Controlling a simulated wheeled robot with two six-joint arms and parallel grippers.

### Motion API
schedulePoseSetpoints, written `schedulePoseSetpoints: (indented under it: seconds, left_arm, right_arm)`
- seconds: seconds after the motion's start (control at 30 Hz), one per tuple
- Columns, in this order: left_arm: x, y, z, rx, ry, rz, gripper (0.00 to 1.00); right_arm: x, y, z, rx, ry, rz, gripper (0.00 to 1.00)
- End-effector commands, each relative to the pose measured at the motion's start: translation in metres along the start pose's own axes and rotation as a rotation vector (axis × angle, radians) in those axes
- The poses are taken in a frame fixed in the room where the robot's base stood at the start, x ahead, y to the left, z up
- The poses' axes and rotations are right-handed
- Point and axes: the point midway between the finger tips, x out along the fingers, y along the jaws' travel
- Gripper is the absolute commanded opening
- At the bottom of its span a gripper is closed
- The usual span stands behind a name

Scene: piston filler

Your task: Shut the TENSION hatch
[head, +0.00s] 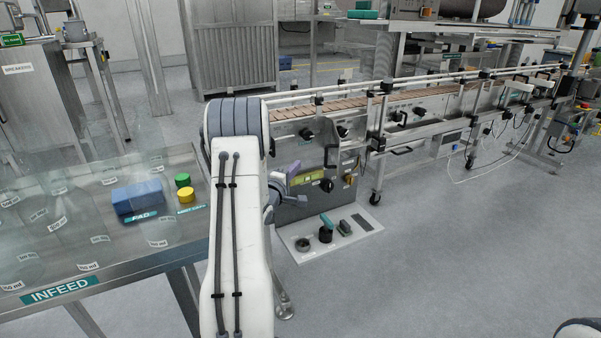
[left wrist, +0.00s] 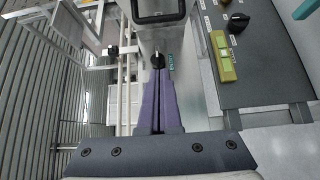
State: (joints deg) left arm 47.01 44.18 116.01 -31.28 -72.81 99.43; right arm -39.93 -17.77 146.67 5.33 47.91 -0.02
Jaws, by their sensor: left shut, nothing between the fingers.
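My left gripper (head: 292,170) is shut and empty in front of the machine's near end. In the left wrist view its purple fingers (left wrist: 159,80) lie together, pointing at a grey metal panel (left wrist: 160,38). This panel carries a black handle (left wrist: 160,17), a black knob (left wrist: 158,61) just past the fingertips and a small teal label whose text is too small to read. I cannot tell whether this panel is the TENSION hatch, nor whether the fingers touch it. My arm hides part of the machine's end in the head view. My right gripper is not in view.
A yellow-green control block (head: 308,176) and dark knobs sit beside my gripper on the machine's face. A pale floor plate (head: 362,235) carries several small parts below. The conveyor (head: 400,98) runs back right.

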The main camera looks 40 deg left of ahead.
Motion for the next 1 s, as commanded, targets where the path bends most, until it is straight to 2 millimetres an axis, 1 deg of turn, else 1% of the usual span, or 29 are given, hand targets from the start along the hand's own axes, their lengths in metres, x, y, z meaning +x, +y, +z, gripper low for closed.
schedulePoseSetpoints:
  seconds: [0.03, 0.2, 0.33, 0.37, 0.43, 0.6, 0.73, 1.0]
  left_arm:
    - [0.012, -0.001, 0.002, 0.002, -0.004, 0.002, 0.00]
    - [0.050, -0.002, 0.002, 0.003, -0.003, 0.002, 0.00]
    - [0.075, -0.002, 0.002, 0.003, -0.003, 0.000, 0.00]
    - [0.077, -0.002, 0.006, 0.002, -0.005, -0.001, 0.00]
    - [0.078, -0.002, 0.019, 0.001, -0.006, -0.002, 0.00]
    - [0.082, -0.001, 0.035, 0.001, -0.002, -0.002, 0.00]
    - [0.083, -0.001, 0.040, 0.002, -0.002, -0.003, 0.00]
    - [0.083, -0.001, 0.040, 0.002, -0.001, -0.003, 0.00]
  right_arm:
    - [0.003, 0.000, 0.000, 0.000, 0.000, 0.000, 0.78]
    - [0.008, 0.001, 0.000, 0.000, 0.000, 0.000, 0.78]
    - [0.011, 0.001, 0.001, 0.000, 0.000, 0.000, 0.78]
    - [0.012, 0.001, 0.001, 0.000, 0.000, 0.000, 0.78]
    - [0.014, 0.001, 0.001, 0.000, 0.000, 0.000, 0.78]
    - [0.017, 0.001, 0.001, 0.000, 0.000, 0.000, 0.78]
    - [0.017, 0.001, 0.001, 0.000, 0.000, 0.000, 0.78]
    - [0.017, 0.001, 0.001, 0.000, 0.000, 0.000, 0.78]
